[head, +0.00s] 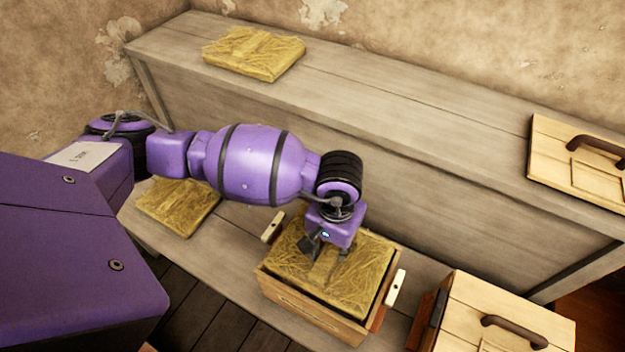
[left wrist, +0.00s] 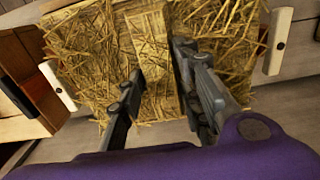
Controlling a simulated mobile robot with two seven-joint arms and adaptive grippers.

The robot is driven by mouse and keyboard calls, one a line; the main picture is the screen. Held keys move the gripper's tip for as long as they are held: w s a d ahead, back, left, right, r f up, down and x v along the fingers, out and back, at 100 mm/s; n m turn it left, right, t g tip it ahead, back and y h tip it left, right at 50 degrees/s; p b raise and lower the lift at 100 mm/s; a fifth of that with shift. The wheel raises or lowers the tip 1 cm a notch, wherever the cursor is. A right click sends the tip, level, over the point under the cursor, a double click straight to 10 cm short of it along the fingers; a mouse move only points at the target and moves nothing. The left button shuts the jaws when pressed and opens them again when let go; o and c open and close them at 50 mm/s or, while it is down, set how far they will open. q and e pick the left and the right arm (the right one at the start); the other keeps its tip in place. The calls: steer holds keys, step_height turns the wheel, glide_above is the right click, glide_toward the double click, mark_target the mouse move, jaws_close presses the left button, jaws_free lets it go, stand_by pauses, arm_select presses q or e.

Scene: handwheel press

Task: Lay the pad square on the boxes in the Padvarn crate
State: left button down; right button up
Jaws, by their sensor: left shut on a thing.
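A square straw pad (head: 362,272) lies at the top of an open wooden crate (head: 312,316) on the low bench. My left gripper (head: 326,254) is above it, pointing down, shut on the raised band across the pad's middle. In the left wrist view, the fingers (left wrist: 157,62) stand on either side of this band (left wrist: 150,50). The pad looks roughly in line with the crate walls, with a narrow dark gap along its near edge. I cannot tell whether it rests on anything. Boxes inside are hidden under the pad. My right gripper is not in view.
White-ended handles (head: 395,288) stand at the crate's sides. A lidded box (head: 500,318) is close to the right. Other straw pads lie on the bench (head: 178,207) and on the shelf (head: 253,53). A wooden lid (head: 580,165) is at the shelf's right.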

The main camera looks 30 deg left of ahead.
arm_select(q)
step_height(320, 180, down, 3)
steer(key=shift+r+b, duration=0.1)
steer(key=shift+b, duration=0.55)
steer(key=shift+d+f+b, duration=0.1)
steer(key=shift+f+b, duration=0.8)
steer(key=shift+f, duration=0.65)
steer(key=shift+w+f+b, duration=0.1)
steer(key=shift+f+b, duration=0.2)
steer(key=shift+f, duration=0.05)
steer(key=shift+f, duration=0.2)
steer(key=shift+b, duration=0.3)
